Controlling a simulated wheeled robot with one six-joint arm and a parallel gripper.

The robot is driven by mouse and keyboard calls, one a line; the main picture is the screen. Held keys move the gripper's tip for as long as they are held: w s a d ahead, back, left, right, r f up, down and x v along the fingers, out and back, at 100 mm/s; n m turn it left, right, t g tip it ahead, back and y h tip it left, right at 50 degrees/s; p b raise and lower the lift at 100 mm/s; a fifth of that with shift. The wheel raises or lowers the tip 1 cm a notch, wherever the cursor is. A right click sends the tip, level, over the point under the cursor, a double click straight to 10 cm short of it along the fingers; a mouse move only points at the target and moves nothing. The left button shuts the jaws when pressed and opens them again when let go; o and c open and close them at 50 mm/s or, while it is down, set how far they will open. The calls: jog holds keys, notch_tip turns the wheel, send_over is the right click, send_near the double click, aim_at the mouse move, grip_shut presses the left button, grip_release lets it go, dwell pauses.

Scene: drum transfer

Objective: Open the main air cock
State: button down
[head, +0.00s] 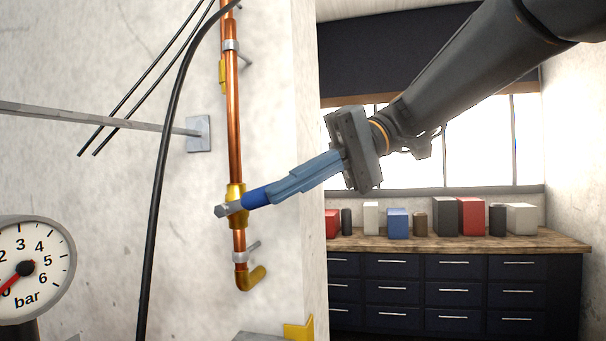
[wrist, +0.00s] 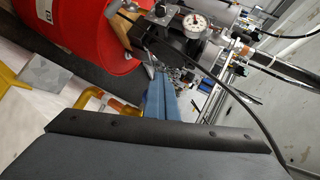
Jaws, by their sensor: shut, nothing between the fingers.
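The main air cock (head: 237,197) is a brass valve body on a vertical copper pipe on the white wall. Its dark blue lever (head: 256,198) points right, across the pipe and slightly upward in the head view. My gripper (head: 275,189) has light blue fingers, shut and empty, reaching down-left to the lever's outer end. The fingertips overlap the lever there; I cannot tell whether they touch it. In the wrist view the shut fingers (wrist: 160,92) point away from the camera, and I cannot make out the lever.
A bar gauge (head: 27,268) at lower left has its red needle near 0. A black hose (head: 158,170) hangs left of the copper pipe (head: 234,110). A red drum (wrist: 85,30) shows in the wrist view. A workbench (head: 450,241) with boxes stands behind, right.

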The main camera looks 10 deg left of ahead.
jog(key=w+d+f+m+t+y+b, duration=0.2)
jog(key=w+d+m+t+y, duration=0.3)
jog(key=w+d+m+y, duration=0.45)
jog(key=s+a+r+n+p, duration=0.1)
jog(key=s+a, duration=0.1)
jog(key=a, duration=0.2)
jog(key=s+a+r+n+p, duration=0.1)
jog(key=s+a, duration=0.2)
jog(key=a, duration=0.1)
jog(key=s+a+r+n+p, duration=0.1)
jog(key=s+a+p, duration=0.1)
jog(key=a, duration=0.2)
jog(key=shift+s+a+r+h, duration=0.25)
jog(key=shift+s+a+r, duration=0.05)
jog(key=shift+s+r, duration=0.1)
jog(key=shift+w+d+r+p, duration=0.1)
jog(key=shift+w+d+p, duration=0.1)
jog(key=shift+p, duration=0.1)
jog(key=shift+w+a+r+p, duration=0.25)
jog(key=shift+w+a+p, duration=0.45)
jog(key=shift+w+a, duration=0.05)
jog(key=shift+a, duration=0.3)
